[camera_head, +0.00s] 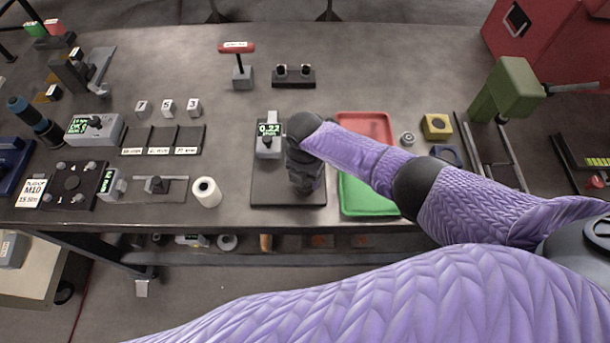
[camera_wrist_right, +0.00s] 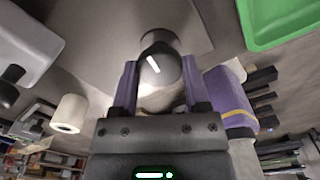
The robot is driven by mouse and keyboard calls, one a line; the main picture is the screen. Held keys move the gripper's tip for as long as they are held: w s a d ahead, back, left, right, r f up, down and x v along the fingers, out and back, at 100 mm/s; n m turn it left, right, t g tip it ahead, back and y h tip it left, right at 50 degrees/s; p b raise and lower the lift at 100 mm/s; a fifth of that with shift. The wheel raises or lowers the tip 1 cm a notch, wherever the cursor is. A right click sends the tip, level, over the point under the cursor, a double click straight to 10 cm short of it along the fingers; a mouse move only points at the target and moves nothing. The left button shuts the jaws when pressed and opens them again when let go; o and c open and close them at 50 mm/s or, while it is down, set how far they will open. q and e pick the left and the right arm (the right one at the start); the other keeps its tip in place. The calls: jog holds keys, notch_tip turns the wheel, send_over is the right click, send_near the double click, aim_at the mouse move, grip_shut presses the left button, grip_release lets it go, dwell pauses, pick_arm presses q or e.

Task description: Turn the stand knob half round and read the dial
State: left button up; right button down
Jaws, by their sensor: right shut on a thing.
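The stand has a dark flat base (camera_head: 264,192) near the table's front middle, with a grey dial unit (camera_head: 268,148) at its back left. The green display (camera_head: 268,129) appears to read 0.22, with smaller text below too small to tell. In the right wrist view, the rounded knob (camera_wrist_right: 155,65) has a white line mark, slanted in the picture. My right gripper (camera_wrist_right: 160,85) is shut on the knob, one purple finger on each side. In the head view my dark wrist hides the knob and fingertips. My left gripper is out of view.
A red tray (camera_head: 366,121) and a green tray (camera_head: 362,202) lie just right of the stand, partly under my right arm. A white roll (camera_head: 206,191) stands to its left. A red-handled tool (camera_head: 237,48) stands behind. Bare table lies between.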

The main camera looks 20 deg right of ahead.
jog(key=shift+n, duration=0.7)
jog(key=shift+c, duration=0.4)
grip_release()
notch_tip(320, 180, up, 10)
jog(key=p, duration=0.2)
jog(key=shift+p, duration=0.35)
jog(key=shift+s+a, duration=0.1)
